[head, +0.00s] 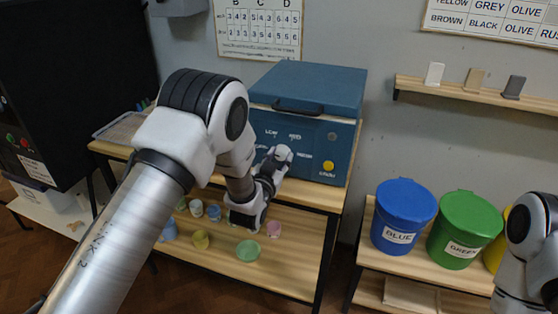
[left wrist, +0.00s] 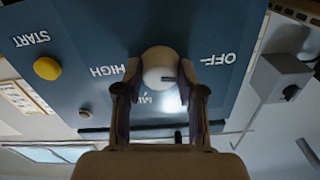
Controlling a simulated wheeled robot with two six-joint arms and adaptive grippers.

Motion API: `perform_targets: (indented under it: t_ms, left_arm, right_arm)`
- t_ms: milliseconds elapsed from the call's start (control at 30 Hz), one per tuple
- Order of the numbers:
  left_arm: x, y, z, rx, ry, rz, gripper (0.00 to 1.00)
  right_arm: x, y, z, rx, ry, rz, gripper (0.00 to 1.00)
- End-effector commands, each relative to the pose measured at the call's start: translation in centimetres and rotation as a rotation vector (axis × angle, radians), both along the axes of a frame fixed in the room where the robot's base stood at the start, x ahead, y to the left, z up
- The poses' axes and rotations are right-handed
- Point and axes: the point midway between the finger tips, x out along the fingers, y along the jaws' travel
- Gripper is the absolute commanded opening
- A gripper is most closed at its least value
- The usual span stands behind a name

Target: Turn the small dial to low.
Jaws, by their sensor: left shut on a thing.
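The blue kiln-like box (head: 345,108) has a front panel lettered LOW, MED and HIGH in the head view. The white round dial (left wrist: 160,68) is on this panel in the left wrist view, among OFF, HIGH and a partly covered MED. A short dark mark shows on its right side; which setting it points at I cannot tell. My left gripper (left wrist: 160,88) is shut on the dial, with one dark finger on each side. In the head view my left gripper (head: 281,155) is at the panel and its own wrist hides the dial. LOW is hidden in the wrist view.
A yellow START button (left wrist: 47,68) and a small round grey fitting (head: 332,136) are also on the panel. Several small cups, including a green bowl (head: 248,250), stand on the shelf below. Blue (head: 405,205) and green (head: 462,226) buckets stand at right.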

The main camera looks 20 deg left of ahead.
Motion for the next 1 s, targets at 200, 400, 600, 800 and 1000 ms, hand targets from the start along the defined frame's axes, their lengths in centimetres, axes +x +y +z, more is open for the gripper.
perform_targets:
  t_ms: [200,400,600,800,1000]
  left_arm:
    - [0.2,0.0,0.3,0.177,-0.023,0.002,0.04]
    - [0.3,0.0,0.4,0.367,-0.030,0.003,0.04]
    - [0.3,0.0,0.5,0.552,-0.038,0.005,0.04]
    - [0.3,0.0,0.6,0.708,-0.044,0.006,0.04]
    - [0.3,0.0,0.8,0.816,-0.048,0.007,0.04]
  right_arm:
    - [0.0,0.0,-1.6,0.000,0.000,0.000,0.40]
    - [0.0,0.0,-2.9,0.000,0.000,0.000,0.40]
    - [0.0,0.0,-4.0,0.000,0.000,0.000,0.40]
    - [0.0,0.0,-4.9,0.000,0.000,0.000,0.40]
    - [0.0,0.0,-5.5,0.000,0.000,0.000,0.40]
